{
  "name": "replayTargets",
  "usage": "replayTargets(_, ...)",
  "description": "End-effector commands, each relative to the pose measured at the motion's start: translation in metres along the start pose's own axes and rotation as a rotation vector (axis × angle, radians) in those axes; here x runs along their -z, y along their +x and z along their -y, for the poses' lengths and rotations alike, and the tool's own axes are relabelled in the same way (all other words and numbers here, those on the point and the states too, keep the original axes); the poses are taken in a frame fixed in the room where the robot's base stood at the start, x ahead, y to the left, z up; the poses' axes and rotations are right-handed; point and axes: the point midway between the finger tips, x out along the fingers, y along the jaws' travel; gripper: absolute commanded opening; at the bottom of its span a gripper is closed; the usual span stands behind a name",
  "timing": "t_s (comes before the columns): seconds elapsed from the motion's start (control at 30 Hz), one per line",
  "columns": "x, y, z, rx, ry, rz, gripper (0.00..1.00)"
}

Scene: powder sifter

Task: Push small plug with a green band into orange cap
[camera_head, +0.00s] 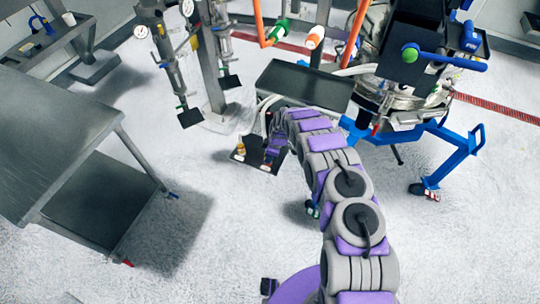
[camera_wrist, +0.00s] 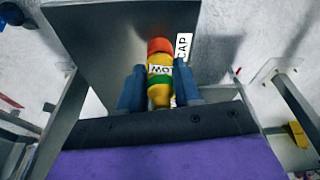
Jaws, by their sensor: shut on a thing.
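My gripper (camera_wrist: 161,88) is shut on a small yellow plug (camera_wrist: 158,84) with a green band.
A grey table (camera_head: 60,140) stands at left. A dark panel (camera_head: 303,85) is just beyond my arm. A machine on blue legs (camera_head: 450,150) stands at right. Floor between table and tray is clear.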

Motion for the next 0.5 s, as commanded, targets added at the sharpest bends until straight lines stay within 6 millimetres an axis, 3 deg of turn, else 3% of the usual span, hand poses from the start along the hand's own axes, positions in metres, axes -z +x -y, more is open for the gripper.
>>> replayTargets(0.5,0.0005,0.0047,0.0002,0.001,-0.002,-0.003,0.0)
